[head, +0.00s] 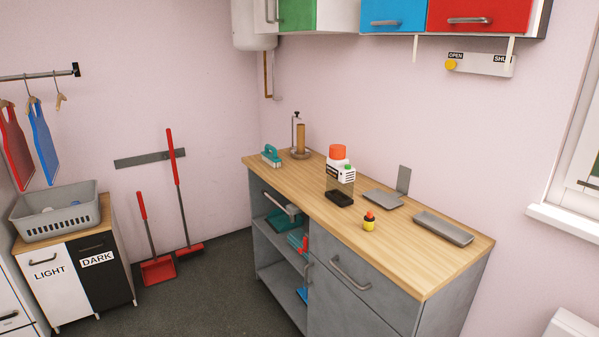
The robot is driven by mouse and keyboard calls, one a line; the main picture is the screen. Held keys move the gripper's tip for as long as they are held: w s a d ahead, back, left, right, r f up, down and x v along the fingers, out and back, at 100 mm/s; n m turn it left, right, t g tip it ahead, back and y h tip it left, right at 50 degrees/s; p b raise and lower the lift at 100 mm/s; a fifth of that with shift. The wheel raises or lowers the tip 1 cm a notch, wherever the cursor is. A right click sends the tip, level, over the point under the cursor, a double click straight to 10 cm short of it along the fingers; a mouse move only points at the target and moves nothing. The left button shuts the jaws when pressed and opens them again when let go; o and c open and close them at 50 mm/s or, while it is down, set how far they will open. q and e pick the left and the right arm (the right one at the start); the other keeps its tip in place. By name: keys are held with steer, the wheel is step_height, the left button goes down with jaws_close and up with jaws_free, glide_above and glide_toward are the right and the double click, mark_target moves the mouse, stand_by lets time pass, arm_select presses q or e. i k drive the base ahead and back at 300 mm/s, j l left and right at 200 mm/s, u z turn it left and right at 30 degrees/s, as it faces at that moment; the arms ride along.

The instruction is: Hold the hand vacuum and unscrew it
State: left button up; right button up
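Neither of my grippers is in view, and nothing is seen touching the thing.
A small yellow bottle with a red cap (369,223), two grey trays (443,228) (382,199), a teal brush (271,157) and a roll holder (301,141) stand on the counter. Wall cupboards (394,18) hang above.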

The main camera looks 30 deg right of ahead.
mark_target(339, 181)
steer(key=i+z, duration=0.4)
steer(key=i+j+z, duration=0.25)
steer(key=i+z, duration=0.2)
steer(key=i+j+z, duration=0.4)
steer(key=i, duration=0.15)
